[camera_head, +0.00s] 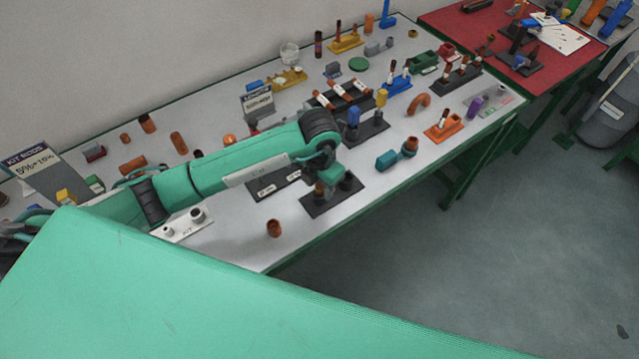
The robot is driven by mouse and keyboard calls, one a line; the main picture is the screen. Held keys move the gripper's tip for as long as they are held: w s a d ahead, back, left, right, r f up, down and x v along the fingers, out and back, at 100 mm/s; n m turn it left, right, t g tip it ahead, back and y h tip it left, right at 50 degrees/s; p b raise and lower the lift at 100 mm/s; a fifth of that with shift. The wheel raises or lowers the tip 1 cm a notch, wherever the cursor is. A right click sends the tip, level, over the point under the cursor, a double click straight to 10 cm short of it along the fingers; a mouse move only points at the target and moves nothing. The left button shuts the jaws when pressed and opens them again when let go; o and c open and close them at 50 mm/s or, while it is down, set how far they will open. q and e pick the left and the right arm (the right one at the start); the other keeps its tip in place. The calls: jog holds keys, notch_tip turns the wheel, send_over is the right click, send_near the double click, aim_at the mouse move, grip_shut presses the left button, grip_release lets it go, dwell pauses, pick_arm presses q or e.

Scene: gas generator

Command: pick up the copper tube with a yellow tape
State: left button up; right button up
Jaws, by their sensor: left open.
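My left arm reaches in from the left across the table. Its wrist end, with the left gripper (333,182), points down over a dark base (322,208) near the table's front edge. The jaws are open, though the fingers are small and partly hidden. A short brown copper piece (320,190) shows at that base beside the gripper; I cannot tell whether they touch. Yellow tape on any tube is too small to make out. My right gripper is not in view.
A loose copper piece (273,228) lies near the front edge. An orange holder (443,131), a teal fitting (386,160) and a curved copper piece (419,103) are to the right. A red table (462,27) adjoins at back right.

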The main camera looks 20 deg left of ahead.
pick_arm(q)
jog(key=c, duration=0.9)
jog(key=shift+c, duration=0.2)
